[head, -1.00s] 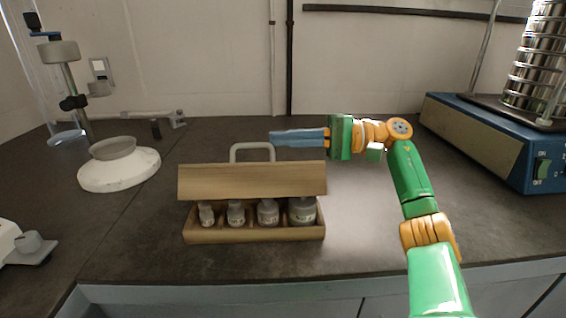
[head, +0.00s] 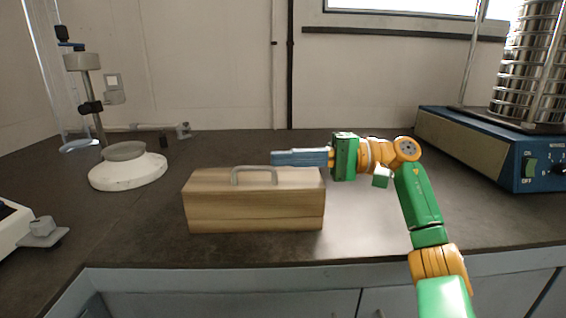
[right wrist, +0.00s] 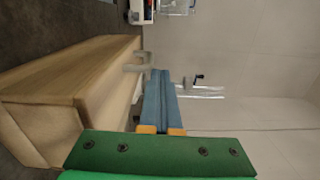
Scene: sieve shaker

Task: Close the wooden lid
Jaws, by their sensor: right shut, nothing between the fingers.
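The wooden box (head: 255,215) stands on the dark bench, and its wooden lid (head: 215,180) lies down over it, so the bottles inside are hidden. A grey handle (head: 254,170) is on the lid. My right gripper (head: 275,158) is shut and empty, with its blue fingers just behind and above the lid's right back part, right of the handle. In the right wrist view, the shut fingers (right wrist: 158,75) reach along the lid (right wrist: 80,68) towards the handle (right wrist: 133,60). I cannot tell whether they touch the lid. My left gripper is not in view.
A white round base with a grey dish (head: 128,170) and a stand is at the left. A white device (head: 20,225) sits at the left edge. The blue sieve shaker (head: 480,145) is at the right. The bench right of the box is clear.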

